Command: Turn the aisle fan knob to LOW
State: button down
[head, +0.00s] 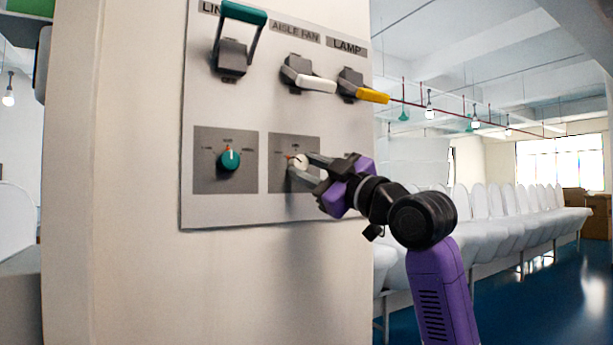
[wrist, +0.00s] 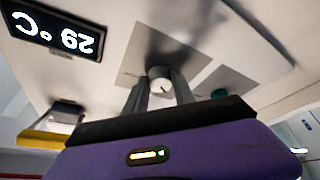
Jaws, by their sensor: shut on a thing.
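The aisle fan knob (head: 299,161) is a small white dial on a grey square plate (head: 278,183), under the AISLE FAN label (head: 295,31) and its white-handled lever (head: 315,84). My gripper (head: 303,162) has its fingers around this knob, and they partly hide it and its plate. In the wrist view the white knob (wrist: 159,78) sits between the two finger ends, with a dark mark on its face. The setting words around the knob are too small or covered to read.
A teal knob (head: 229,160) on its own plate is just left. A teal-handled lever (head: 233,55) and a yellow-handled lever (head: 362,89) are above. The wrist view shows a 29 °C display (wrist: 52,28). White toilets (head: 490,205) line the right, beyond the panel.

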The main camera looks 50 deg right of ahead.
jog(key=shift+n+y, duration=0.4)
jog(key=shift+n, duration=0.4)
jog(key=c, duration=1)
grip_release()
jog(key=shift+c, duration=0.2)
jog(key=b+v, duration=0.3)
jog(key=v, duration=0.5)
jog(key=shift+r, duration=0.15)
